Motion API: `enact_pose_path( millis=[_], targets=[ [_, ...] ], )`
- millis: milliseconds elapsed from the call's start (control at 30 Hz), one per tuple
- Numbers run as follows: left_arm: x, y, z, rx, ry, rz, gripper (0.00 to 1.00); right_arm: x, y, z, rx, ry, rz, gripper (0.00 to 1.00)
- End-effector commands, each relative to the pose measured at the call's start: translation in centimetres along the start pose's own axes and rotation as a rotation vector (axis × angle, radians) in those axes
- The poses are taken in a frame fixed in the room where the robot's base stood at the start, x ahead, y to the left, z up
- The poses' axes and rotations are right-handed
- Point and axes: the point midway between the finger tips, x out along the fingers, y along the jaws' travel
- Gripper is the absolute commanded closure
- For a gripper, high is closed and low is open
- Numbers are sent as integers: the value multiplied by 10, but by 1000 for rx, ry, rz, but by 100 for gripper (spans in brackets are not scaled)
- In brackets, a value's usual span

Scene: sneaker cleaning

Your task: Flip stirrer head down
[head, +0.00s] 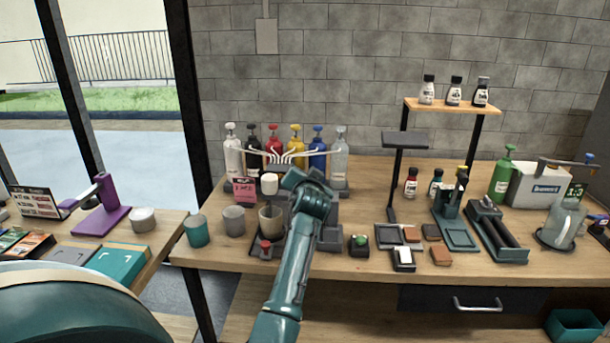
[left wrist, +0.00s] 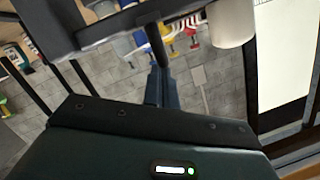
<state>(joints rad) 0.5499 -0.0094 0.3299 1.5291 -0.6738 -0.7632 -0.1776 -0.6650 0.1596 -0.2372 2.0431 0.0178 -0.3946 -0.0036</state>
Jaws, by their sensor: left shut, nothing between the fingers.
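The stirrer stands near the front of the middle table. Its white cylindrical head (head: 269,184) is above a beige cup (head: 270,222) on a dark base with a red knob (head: 265,244). The white cylinder also shows at the top of the left wrist view (left wrist: 232,22), beside a dark bar (left wrist: 130,22). My left gripper (left wrist: 157,85) is shut and empty, close to this bar; I cannot tell whether they touch. In the head view my left arm hides its fingertips and part of the stirrer. My right gripper is in neither view.
Several colored pump bottles (head: 295,142) stand behind the stirrer. A grey cup (head: 234,220) and a teal cup (head: 196,230) stand to its left. A black stand (head: 404,140), brushes and small blocks are to the right.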

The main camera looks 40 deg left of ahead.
Motion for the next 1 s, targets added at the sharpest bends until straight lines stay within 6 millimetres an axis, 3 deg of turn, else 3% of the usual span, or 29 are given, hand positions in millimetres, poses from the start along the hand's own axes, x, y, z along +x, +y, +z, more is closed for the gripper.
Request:
enact_pose_path(
  millis=[733,1000],
  targets=[
    [2,3,7,-48,-10,15,100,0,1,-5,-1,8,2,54],
    [1,-10,-12,-48,-5,14,100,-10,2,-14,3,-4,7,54]
  ],
)
